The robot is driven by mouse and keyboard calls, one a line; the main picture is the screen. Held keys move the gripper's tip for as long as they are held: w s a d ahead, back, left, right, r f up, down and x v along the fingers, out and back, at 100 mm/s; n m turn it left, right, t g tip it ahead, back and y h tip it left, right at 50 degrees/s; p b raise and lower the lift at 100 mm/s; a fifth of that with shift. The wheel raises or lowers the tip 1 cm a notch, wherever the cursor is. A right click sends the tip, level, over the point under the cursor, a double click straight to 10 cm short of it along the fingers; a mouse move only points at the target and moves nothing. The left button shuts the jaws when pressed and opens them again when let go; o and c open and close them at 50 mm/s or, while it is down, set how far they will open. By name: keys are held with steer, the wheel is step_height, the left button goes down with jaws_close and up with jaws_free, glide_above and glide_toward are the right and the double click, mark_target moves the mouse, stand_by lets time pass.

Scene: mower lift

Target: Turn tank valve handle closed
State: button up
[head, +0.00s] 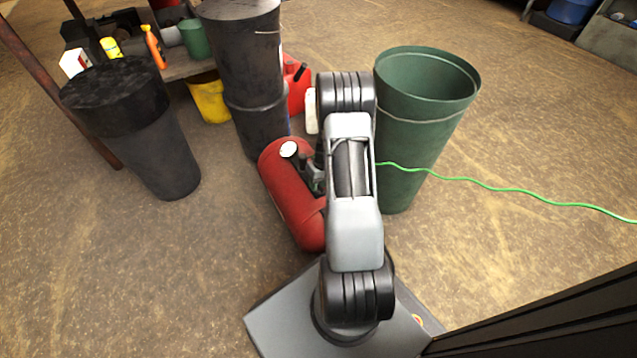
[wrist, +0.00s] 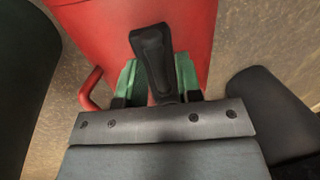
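The black valve handle (wrist: 154,60) shows in the middle of the wrist view, in front of the red tank (wrist: 200,25). The tank (head: 292,195) also lies on the floor in the head view, left of my arm. My gripper (wrist: 156,78) has green fingers, one on each side of the handle. A strip of red shows between the left finger and the handle, so the gripper looks open around it. Contact on the right side is unclear. The valve below the handle is mostly hidden, and my arm covers much of this area in the head view.
A green bin (head: 420,120) stands close right of my arm, with a green cord (head: 500,187) running right. Black barrels (head: 245,80) and a dark lidded bin (head: 140,130) stand left. A red can (head: 298,90) is behind. The floor at far right is open.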

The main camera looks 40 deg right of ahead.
jaws_close()
steer(key=m, duration=0.3)
steer(key=m+t+p, duration=0.1)
steer(key=m, duration=0.2)
steer(key=shift+s+d+m+h, duration=0.1)
steer(key=shift+m+h, duration=0.2)
steer(key=shift+m, duration=0.1)
steer(key=m+p, duration=0.1)
steer(key=m, duration=0.2)
steer(key=m+h+p, duration=0.1)
steer(key=m, duration=0.2)
steer(key=shift+s+r+t, duration=0.1)
steer(key=shift+r+t, duration=0.05)
steer(key=shift+t, duration=0.25)
steer(key=shift+d+m+h+p, duration=0.1)
steer(key=shift+m+h+p, duration=0.3)
steer(key=shift+m, duration=0.85)
steer(key=shift+m+h+p, duration=0.1)
steer(key=shift+m+p, duration=0.55)
steer(key=shift+m, duration=0.6)
steer(key=shift+o, duration=0.8)
jaws_free()
steer(key=shift+s, duration=0.1)
